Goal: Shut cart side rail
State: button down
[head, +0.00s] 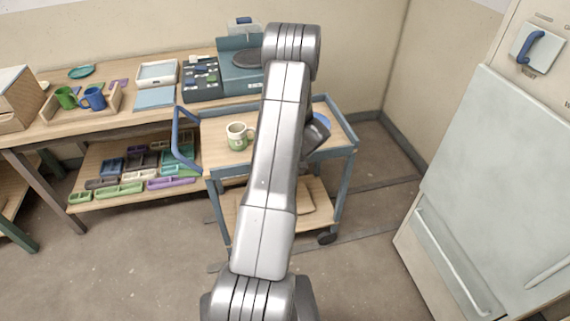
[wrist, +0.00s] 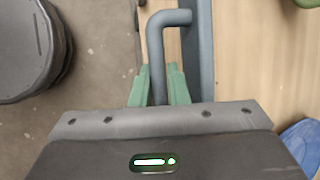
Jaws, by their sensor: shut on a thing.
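The cart (head: 213,138) has a wooden top and a blue-grey frame, and stands in front of the bench. In the wrist view, my gripper (wrist: 159,86) has its green fingers closed on a bent blue-grey bar (wrist: 157,60), which I take to be part of the cart side rail. The bar runs beside a straight blue-grey cart edge (wrist: 205,55). In the head view, my arm covers the cart's middle and hides the fingers and the held bar. I cannot tell the rail's full position.
A white-and-green mug (head: 238,137) and a blue item (head: 322,120) are on the cart top. A bench (head: 50,135) with trays and mugs stands behind, left. A pale cabinet (head: 490,170) stands right. Floor is clear between cart and cabinet.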

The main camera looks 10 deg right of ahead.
jog(key=shift+w+g+p, duration=0.15)
jog(key=shift+g+p, duration=0.5)
jog(key=shift+g, duration=0.05)
jog(key=c, duration=1.7)
grip_release()
jog(key=shift+a, duration=0.1)
jog(key=shift+r, duration=0.15)
jog(key=b+v, duration=0.2)
jog(key=v, duration=1.1)
jog(key=shift+r, duration=0.25)
jog(key=p+x, duration=0.1)
jog(key=x, duration=1.2)
jog(key=shift+f+p, duration=0.35)
jog(key=shift+p, duration=0.05)
